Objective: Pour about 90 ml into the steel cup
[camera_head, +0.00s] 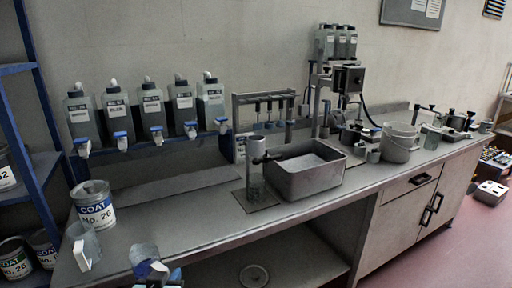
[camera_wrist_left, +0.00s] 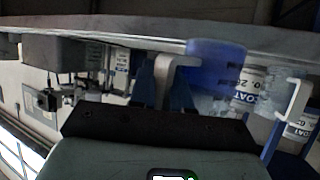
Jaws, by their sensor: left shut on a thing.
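My left gripper (camera_head: 160,268) is at the bottom of the head view, in front of the bench's near edge. It is shut on the pale handle (camera_wrist_left: 163,78) of a clear jug (camera_head: 144,254), which shows blue inside. In the left wrist view the blue jug (camera_wrist_left: 215,65) is large, beside the gripper's blue fingers (camera_wrist_left: 180,97). Small steel cups (camera_head: 373,156) stand on the bench right of the sink-like basin; I cannot tell which is the task's steel cup. My right gripper is not in view.
A second clear jug (camera_head: 84,246) and a COAT No. 26 can (camera_head: 94,207) stand on the bench's left end. Several tap bottles (camera_head: 153,112) line the wall rack. A grey basin (camera_head: 306,178) and a cylinder stand (camera_head: 255,168) occupy the middle. Bench (camera_head: 185,220) left of them is clear.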

